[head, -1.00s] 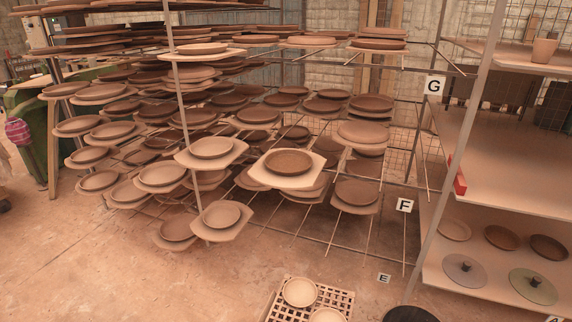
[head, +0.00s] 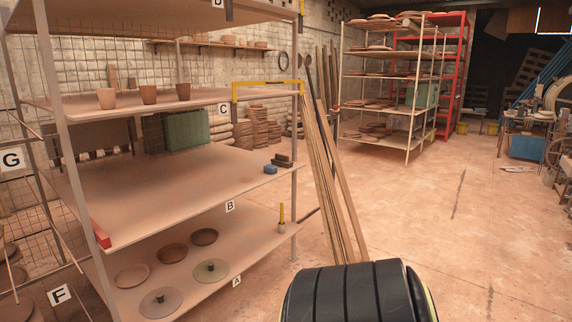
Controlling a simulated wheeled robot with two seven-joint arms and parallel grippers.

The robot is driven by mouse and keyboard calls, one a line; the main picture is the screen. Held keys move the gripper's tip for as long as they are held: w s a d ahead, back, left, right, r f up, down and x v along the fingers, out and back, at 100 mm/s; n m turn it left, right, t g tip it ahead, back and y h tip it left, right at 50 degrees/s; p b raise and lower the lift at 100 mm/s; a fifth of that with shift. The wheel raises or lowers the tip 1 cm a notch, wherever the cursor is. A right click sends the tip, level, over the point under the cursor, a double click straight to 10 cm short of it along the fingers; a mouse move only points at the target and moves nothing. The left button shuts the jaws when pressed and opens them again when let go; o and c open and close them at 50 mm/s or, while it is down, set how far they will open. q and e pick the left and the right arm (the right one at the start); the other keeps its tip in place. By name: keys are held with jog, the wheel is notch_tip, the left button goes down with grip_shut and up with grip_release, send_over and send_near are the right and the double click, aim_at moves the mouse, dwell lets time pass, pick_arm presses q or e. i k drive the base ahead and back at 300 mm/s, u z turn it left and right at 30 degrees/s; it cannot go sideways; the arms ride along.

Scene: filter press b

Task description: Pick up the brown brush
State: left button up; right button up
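A small dark brown block-like object (head: 284,158), which looks like the brown brush, lies near the right front end of the middle shelf board (head: 190,190), above the B label. It is too small to make out bristles. A small blue block (head: 270,169) lies right beside it, slightly nearer. Neither of my grippers is in view.
The lower board holds several plates, discs and a yellow-handled tool (head: 281,216). Cups (head: 149,94) stand on the upper board. Wooden planks (head: 333,180) lean by the rack's right end. A black ribbed form (head: 350,292) fills the bottom centre. Open floor (head: 450,200) lies right.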

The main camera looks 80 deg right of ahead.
aim_at(280, 160)
jog(key=z, duration=2.5)
jog(key=k, duration=0.5)
jog(key=z, duration=0.5)
jog(key=i, duration=1.2)
jog(key=z, duration=0.45)
jog(key=i, duration=2)
jog(key=u, duration=0.5)
jog(key=i, duration=1.6)
jog(key=u, duration=1.2)
